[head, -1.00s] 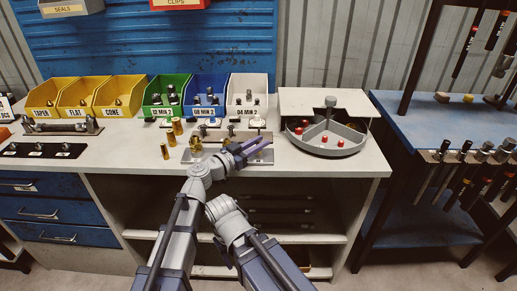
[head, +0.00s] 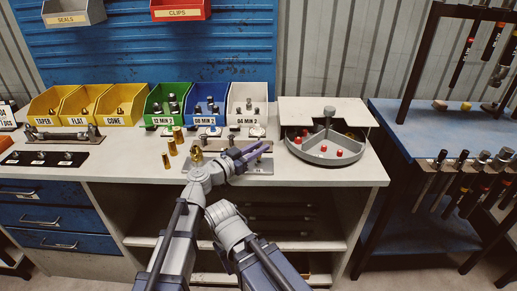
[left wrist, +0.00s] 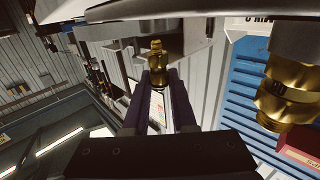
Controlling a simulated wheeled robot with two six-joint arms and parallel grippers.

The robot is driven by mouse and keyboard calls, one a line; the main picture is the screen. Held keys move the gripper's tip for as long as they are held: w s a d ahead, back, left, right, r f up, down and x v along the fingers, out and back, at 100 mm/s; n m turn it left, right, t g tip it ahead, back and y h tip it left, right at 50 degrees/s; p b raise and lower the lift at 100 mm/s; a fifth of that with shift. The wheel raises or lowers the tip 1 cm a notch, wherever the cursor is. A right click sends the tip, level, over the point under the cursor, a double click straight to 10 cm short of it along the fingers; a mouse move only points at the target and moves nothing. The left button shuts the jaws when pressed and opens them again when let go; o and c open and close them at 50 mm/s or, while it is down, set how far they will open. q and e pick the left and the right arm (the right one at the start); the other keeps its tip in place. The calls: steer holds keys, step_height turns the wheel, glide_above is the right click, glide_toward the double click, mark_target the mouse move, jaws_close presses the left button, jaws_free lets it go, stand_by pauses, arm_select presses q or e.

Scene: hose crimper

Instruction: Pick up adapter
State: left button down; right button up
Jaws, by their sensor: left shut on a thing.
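In the head view my left gripper (head: 252,153) is low over the bench, by the metal plate (head: 258,166) in front of the white bin. In the left wrist view its dark fingers (left wrist: 156,88) are shut on a small brass adapter (left wrist: 155,58) at their tips. In the head view the fingers hide that adapter. A brass fitting (head: 197,155) stands left of the gripper, and a large brass fitting (left wrist: 284,92) fills the right of the wrist view. My right gripper is not in view.
More brass pieces (head: 178,135) stand on the bench left of the gripper. Yellow, green (head: 166,103), blue (head: 208,103) and white (head: 247,104) bins line the back. A round grey divided tray (head: 326,150) with red pieces is at right.

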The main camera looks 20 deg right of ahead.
arm_select(q)
step_height(320, 180, up, 8)
steer(key=p, duration=0.7)
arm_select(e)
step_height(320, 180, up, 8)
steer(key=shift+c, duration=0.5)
arm_select(q)
steer(key=shift+w+a, duration=0.1)
steer(key=shift+a, duration=0.05)
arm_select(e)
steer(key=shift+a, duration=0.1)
